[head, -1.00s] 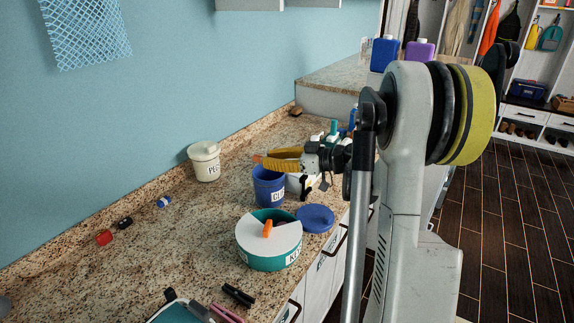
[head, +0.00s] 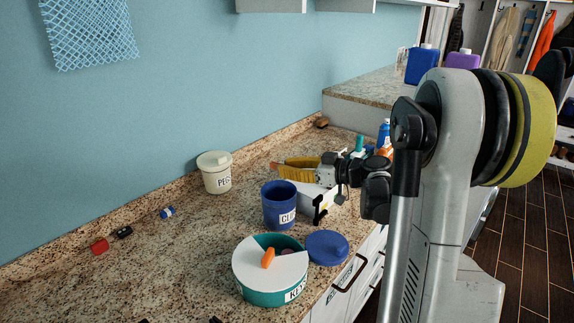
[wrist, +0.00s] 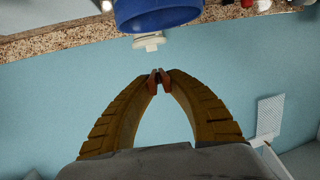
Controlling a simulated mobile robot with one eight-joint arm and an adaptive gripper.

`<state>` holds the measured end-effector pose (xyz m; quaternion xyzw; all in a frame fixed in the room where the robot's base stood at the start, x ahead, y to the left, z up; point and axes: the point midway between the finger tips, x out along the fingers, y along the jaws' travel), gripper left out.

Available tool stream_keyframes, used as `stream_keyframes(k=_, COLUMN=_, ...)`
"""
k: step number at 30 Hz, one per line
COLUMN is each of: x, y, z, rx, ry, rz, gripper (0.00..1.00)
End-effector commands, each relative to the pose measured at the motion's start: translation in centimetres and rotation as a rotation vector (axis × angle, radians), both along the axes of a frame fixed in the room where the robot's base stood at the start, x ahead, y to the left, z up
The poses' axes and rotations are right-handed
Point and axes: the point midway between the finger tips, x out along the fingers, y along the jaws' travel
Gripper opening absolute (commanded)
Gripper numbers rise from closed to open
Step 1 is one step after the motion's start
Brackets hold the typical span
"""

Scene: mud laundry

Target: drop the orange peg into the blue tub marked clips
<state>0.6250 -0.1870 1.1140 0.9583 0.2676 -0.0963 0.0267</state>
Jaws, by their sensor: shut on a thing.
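The blue tub (head: 281,208) stands open on the counter, its white label partly readable as "CLI". Its rim and side also show at the top of the wrist view (wrist: 155,12). My gripper (head: 276,165) has yellow ribbed fingers and is above and behind the tub in the head view. In the wrist view its tips (wrist: 157,78) close on a small orange piece with a dark middle, the orange peg (wrist: 153,84). The peg is mostly hidden by the tips. Whether it is over the tub's mouth I cannot tell.
A teal tub (head: 262,291) with a white partial lid bearing an orange piece (head: 268,257) stands in front. A blue lid (head: 327,247) lies beside it. The counter's left is mostly clear.

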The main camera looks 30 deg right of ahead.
Motion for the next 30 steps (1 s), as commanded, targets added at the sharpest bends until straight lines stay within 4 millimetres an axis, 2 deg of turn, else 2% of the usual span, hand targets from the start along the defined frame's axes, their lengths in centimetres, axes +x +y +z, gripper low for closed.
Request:
stream_keyframes(k=3, x=0.0, y=0.0, z=-1.1, rx=0.000, ry=0.000, rz=0.000, gripper=0.03)
stream_keyframes(k=11, x=0.0, y=0.0, z=-1.0, rx=0.000, ry=0.000, rz=0.000, gripper=0.03)
stream_keyframes(k=12, x=0.0, y=0.0, z=-1.0, rx=0.000, ry=0.000, rz=0.000, gripper=0.25)
stream_keyframes(k=14, x=0.0, y=0.0, z=-1.0, rx=0.000, ry=0.000, rz=0.000, gripper=0.41)
stream_keyframes(k=24, x=-0.2, y=-0.2, z=-1.0, rx=0.000, ry=0.000, rz=-0.001, gripper=0.41)
stream_keyframes(k=26, x=-0.7, y=-0.5, z=-0.9, rx=0.000, ry=0.000, rz=-0.003, gripper=0.41)
stream_keyframes(k=30, x=-2.7, y=-1.8, z=-0.4, rx=0.000, ry=0.000, rz=-0.005, gripper=0.41)
